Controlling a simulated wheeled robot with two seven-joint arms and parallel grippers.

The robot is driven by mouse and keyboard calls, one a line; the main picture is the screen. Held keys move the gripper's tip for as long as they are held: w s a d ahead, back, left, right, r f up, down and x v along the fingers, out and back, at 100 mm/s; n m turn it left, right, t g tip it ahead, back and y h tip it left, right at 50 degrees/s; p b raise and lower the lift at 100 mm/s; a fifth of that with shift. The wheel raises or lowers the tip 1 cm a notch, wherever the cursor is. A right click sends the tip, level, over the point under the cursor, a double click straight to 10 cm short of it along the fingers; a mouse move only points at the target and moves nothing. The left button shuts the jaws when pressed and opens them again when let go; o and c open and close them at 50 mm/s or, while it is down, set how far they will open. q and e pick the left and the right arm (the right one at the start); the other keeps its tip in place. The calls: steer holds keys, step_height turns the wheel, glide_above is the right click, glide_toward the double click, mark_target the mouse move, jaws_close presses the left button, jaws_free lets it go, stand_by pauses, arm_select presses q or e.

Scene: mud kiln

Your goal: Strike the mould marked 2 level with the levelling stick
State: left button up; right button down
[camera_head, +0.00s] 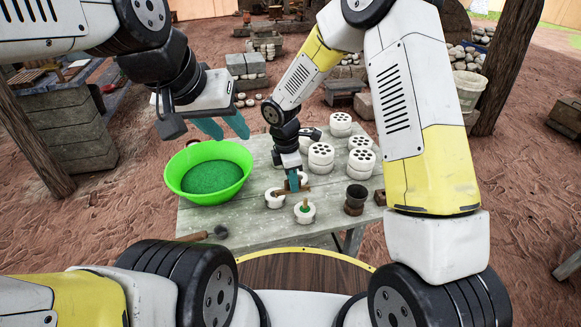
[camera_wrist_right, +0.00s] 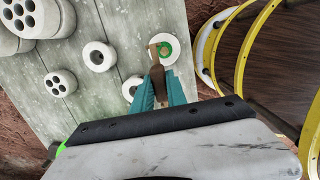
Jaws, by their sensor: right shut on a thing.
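My right gripper (camera_head: 293,184) is shut on the wooden levelling stick (camera_head: 290,191), low over the small white moulds. In the right wrist view the stick (camera_wrist_right: 157,72) lies between the teal fingertips, and its end overlaps the edge of a white mould with green in its middle (camera_wrist_right: 171,54). That mould (camera_head: 304,217) is the nearest one in the head view. Another mould (camera_head: 272,202) stands to its left, and a third (camera_wrist_right: 97,56) is farther back. I cannot read any number on them. My left gripper (camera_head: 224,127) is open and empty, above and behind the green bowl.
A bright green bowl (camera_head: 196,199) of dark green stuff stands on the left of the table (camera_head: 245,228). A hammer-like tool (camera_head: 212,233) lies at the front edge. Large white perforated blocks (camera_head: 321,158) stand at the back right, with a dark cup (camera_head: 357,193) in front.

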steer(key=shift+f, duration=3.2)
steer(key=shift+f, duration=0.25)
steer(key=shift+w+r, duration=0.1)
steer(key=shift+w+a, duration=0.15)
steer(key=shift+w, duration=0.1)
steer(key=shift+w, duration=0.15)
steer(key=shift+w+a, duration=0.1)
steer(key=shift+w, duration=0.15)
steer(key=shift+w+a, duration=0.1)
steer(key=shift+w, duration=0.2)
step_height(320, 180, up, 7)
